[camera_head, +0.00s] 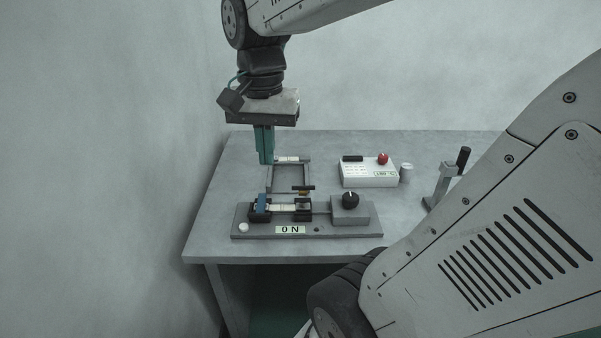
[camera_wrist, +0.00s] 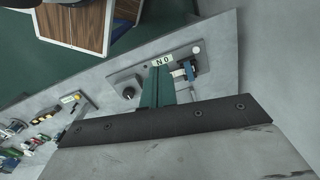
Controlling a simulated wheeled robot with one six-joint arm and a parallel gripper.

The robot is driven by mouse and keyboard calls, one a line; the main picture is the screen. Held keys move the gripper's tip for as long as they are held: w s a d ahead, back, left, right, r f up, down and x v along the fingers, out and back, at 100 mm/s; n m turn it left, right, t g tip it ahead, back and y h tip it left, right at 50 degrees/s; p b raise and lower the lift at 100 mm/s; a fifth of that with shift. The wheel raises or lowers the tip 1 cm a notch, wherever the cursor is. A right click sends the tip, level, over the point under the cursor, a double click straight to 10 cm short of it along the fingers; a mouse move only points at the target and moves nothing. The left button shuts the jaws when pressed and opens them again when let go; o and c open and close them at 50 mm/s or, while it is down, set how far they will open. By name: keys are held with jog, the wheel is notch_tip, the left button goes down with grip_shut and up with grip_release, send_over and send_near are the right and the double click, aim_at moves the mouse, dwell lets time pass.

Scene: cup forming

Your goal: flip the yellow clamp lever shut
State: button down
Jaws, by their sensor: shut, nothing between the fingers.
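A grey fixture plate (camera_head: 340,234) with an "ON" label lies near the table's front. On it, a small dark bar with a yellow-brown part (camera_head: 303,191) stands above the right black block; it is too small to tell whether this is the lever or how it sits. A blue block (camera_head: 261,203) sits at the left, also visible in the wrist view (camera_wrist: 194,68). My gripper (camera_head: 266,162) points down with teal fingers together, empty, behind and above the blue block. In the wrist view the fingers (camera_wrist: 158,72) cover part of the fixture.
A black knob (camera_head: 350,199) is on the plate's right. Behind stand a grey frame (camera_head: 307,174), a white box with a red button (camera_head: 368,175), and a black-handled stand (camera_head: 446,181) at the right. The wrist view shows a yellow part (camera_wrist: 77,97) farther along the table.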

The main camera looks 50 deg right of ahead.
jog(key=w+d+m, duration=0.4)
jog(key=d+m, duration=0.3)
jog(key=m+g+y, duration=0.1)
jog(key=m, duration=0.8)
send_near(303, 191)
jog(key=f, duration=0.5)
jog(key=shift+s+a+f, duration=0.1)
jog(key=shift+s+f, duration=0.1)
jog(key=shift+s, duration=0.05)
